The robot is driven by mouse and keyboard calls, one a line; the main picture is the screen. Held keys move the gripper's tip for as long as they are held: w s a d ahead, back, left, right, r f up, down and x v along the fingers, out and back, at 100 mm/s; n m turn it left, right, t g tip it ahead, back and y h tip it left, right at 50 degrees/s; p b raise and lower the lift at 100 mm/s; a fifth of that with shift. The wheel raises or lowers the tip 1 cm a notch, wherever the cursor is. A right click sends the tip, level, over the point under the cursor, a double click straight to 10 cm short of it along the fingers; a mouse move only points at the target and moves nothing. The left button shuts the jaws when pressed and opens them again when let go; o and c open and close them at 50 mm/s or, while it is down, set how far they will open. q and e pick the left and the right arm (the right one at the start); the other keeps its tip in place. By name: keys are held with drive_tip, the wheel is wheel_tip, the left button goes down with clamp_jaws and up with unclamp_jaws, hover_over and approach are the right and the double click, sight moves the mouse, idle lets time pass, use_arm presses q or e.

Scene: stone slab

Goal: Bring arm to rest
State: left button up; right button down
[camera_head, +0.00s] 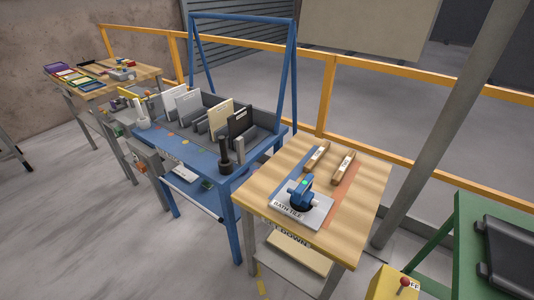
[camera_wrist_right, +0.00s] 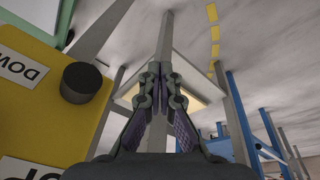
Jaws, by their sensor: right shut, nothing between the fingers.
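My right gripper (camera_wrist_right: 160,82) shows in the right wrist view, with its fingers together and nothing held. Past it are a grey post and the underside of a table. No arm or gripper of mine shows in the head view. My left gripper is in neither view.
A wooden table (camera_head: 257,195) carries a grey tile (camera_head: 314,218) with a blue tool (camera_head: 300,190) on it, and two wooden-handled pieces. A blue bench (camera_head: 190,152) with upright slabs stands left of it. A yellow box (camera_wrist_right: 40,110) with a black knob is close left of my right gripper.

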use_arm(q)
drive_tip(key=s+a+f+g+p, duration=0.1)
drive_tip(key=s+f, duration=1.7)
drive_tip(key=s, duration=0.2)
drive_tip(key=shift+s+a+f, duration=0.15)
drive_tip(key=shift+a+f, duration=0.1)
use_arm(e)
drive_tip(key=s+d+f+g, duration=0.1)
drive_tip(key=s+f, duration=1.7)
drive_tip(key=s, duration=0.2)
drive_tip(key=shift+s+d+f, duration=0.15)
drive_tip(key=shift+d+f, duration=0.1)
